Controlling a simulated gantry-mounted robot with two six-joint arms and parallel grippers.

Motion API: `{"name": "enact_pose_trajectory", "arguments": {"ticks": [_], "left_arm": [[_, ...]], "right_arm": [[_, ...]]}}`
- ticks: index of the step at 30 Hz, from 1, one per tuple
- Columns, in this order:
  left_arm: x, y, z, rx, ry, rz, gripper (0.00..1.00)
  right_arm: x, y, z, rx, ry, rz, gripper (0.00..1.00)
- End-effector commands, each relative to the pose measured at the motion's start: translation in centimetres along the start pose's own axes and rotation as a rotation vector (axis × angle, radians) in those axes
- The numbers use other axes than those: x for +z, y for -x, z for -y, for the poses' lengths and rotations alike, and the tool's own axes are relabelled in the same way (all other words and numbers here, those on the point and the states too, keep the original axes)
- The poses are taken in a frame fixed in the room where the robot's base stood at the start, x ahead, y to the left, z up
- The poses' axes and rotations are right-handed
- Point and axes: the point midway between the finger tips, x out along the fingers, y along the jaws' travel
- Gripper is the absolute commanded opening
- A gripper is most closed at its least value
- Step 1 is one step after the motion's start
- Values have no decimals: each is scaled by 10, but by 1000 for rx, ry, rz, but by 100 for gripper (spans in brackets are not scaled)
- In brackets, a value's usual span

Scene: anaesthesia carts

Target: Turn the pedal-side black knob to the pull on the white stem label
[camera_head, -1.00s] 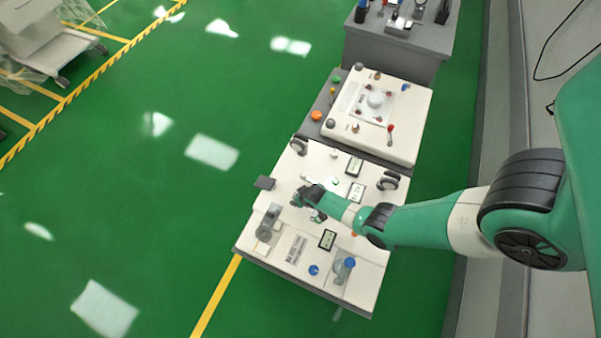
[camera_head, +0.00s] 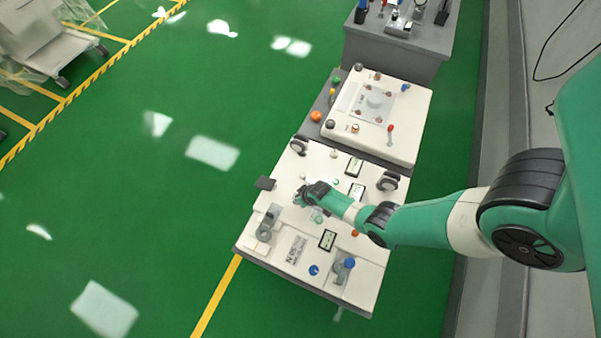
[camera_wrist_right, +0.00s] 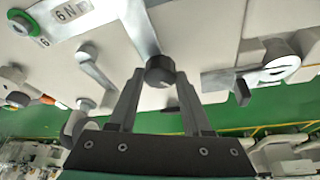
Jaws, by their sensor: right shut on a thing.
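In the right wrist view a black knob (camera_wrist_right: 160,70) stands between the fingertips of my right gripper (camera_wrist_right: 160,82), which is shut on it. A pale grey strip (camera_wrist_right: 138,28) runs up from beside the knob. In the head view my right gripper (camera_head: 300,197) is over the left part of the white cart panel (camera_head: 275,222), and it hides the knob there. The dark pedal-like block (camera_head: 265,183) sticks out at the panel's left edge, left of the gripper. I cannot read a pull mark on a stem label. My left gripper is not in view.
The panel also carries a grey lever (camera_head: 268,220), a blue knob (camera_head: 313,270), a blue-topped valve (camera_head: 346,267) and black wheel-like knobs (camera_head: 388,181). A second white unit (camera_head: 420,125) with a red lever stands behind. Green floor lies open to the left.

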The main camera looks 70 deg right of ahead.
Motion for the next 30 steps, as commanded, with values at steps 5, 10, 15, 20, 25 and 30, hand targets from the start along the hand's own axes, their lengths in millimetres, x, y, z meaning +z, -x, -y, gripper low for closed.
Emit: {"name": "enact_pose_trajectory", "arguments": {"ticks": [5, 10, 15, 20, 25, 30], "left_arm": [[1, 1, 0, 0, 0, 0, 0], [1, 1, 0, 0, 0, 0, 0], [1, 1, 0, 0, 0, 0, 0], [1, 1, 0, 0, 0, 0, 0], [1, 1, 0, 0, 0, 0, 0], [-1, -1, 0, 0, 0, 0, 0]], "right_arm": [[0, 0, -1, -41, 96, 1, 0], [0, 0, -1, -51, 120, -1, 0], [0, 0, -1, -50, 119, -1, 0], [0, 0, -1, -50, 119, -1, 74], [0, 0, -1, -49, 119, -1, 79], [0, 3, -1, -49, 119, -1, 79]]}}
